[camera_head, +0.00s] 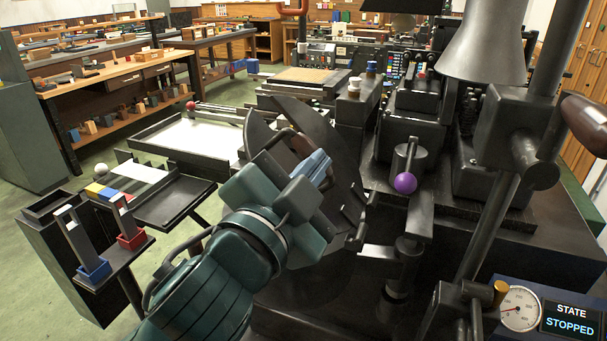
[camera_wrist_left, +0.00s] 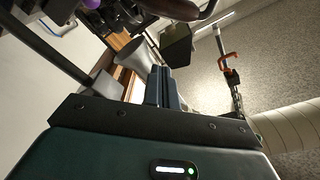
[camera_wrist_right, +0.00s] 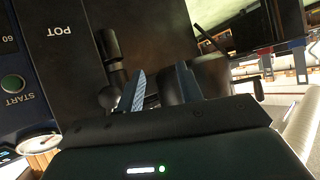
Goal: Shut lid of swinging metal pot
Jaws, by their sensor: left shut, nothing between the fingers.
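In the head view a large dark curved metal plate (camera_head: 284,113) stands tilted behind my left gripper (camera_head: 318,165). It may be the pot's lid, but I cannot tell for sure. A brown handle (camera_head: 286,136) shows beside the fingers; I cannot tell if they touch it. The left fingers are shut and empty; they also show together in the left wrist view (camera_wrist_left: 161,87). My right gripper (camera_wrist_right: 163,88) is open, its two fingers apart, near dark metal parts below a panel marked POT (camera_wrist_right: 62,32). The pot's mouth is hidden.
A purple ball lever (camera_head: 405,183) and a grey metal cone (camera_head: 484,45) stand to the right. A gauge (camera_head: 520,308) sits beside a screen (camera_head: 571,319) reading STOPPED. A side shelf (camera_head: 125,255) with red and blue holders is at the left. Floor is open at the far left.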

